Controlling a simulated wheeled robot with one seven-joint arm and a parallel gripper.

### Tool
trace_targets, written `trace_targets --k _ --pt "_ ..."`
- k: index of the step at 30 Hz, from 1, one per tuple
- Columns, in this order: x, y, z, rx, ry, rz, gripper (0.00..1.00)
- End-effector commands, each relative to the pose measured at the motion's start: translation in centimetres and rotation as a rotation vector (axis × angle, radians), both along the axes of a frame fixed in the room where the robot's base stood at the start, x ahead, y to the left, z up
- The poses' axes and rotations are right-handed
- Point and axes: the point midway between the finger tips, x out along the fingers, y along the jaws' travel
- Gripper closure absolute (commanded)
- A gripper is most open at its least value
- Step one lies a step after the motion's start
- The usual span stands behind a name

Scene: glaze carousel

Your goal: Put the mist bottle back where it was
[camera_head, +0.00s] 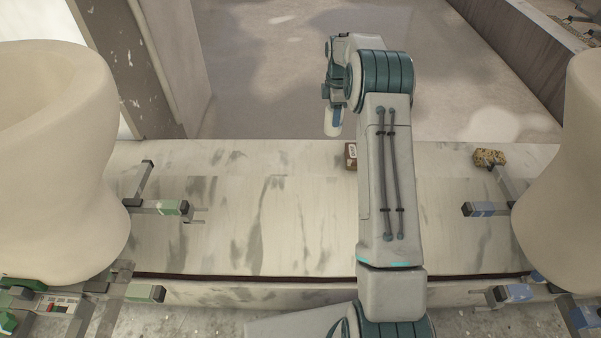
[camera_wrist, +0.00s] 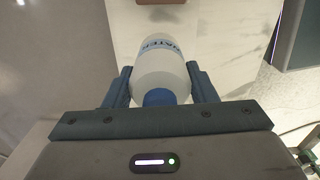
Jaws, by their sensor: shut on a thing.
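The mist bottle (camera_wrist: 162,72) is white with blue lettering that reads like WATER, and a blue part at its near end. My gripper (camera_wrist: 158,82) is shut on it, with a dark finger on each side, in the wrist view. In the head view my gripper (camera_head: 331,98) is at the far end of my arm, beyond the far edge of the marble-like counter (camera_head: 230,220). The white end of the bottle (camera_head: 333,124) hangs down below it there. The arm hides part of the counter.
A small brown block (camera_head: 351,156) with a pale label and a speckled sponge-like block (camera_head: 489,157) sit near the counter's far edge. Large cream vessels stand left (camera_head: 60,160) and right (camera_head: 570,180), with clamp-like arms reaching inward. The counter's left middle is clear.

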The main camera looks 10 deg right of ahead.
Motion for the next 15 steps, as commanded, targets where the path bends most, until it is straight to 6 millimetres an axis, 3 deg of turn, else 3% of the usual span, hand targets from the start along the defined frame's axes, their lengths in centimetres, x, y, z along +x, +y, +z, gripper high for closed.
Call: trace_targets --k 1,8,11,15 --pt "0.3 -0.5 -1.4 0.0 -0.003 0.025 0.79" --pt "0.9 -0.9 -2.5 0.001 -0.003 0.096 0.79" --pt "1.0 0.3 -3.3 0.001 -0.001 0.103 0.79" --pt "1.1 3.5 -5.3 0.002 -0.001 0.105 0.79"
